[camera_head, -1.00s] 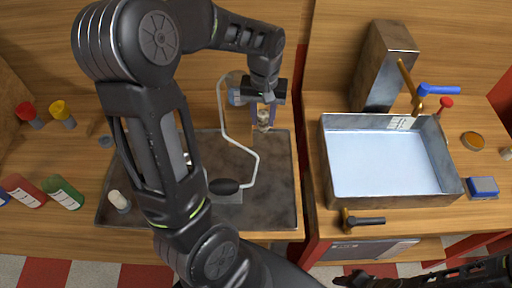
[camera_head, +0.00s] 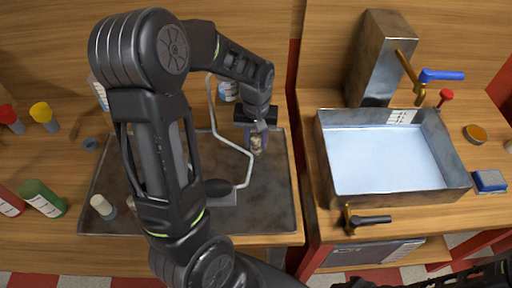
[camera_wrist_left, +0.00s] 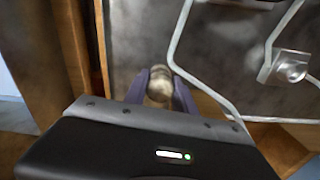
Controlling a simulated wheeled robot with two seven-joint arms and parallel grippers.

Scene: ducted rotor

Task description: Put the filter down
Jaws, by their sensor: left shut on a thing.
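The filter (camera_head: 257,144) is a small, pale cylindrical piece held at the tip of my left gripper (camera_head: 256,138), over the upper right part of the dark metal tray (camera_head: 268,208). In the left wrist view the filter (camera_wrist_left: 159,86) sits between the two purple-grey fingers of my left gripper (camera_wrist_left: 159,92), which are shut on it. The tray surface lies beyond it; I cannot tell whether the filter touches it. My right gripper does not show clearly; only a dark part of an arm is at the lower right.
A white bottle (camera_head: 103,207) is at the tray's left. A metal sink (camera_head: 388,157) is to the right. Red (camera_head: 8,202) and green (camera_head: 42,198) bottles lie at the left.

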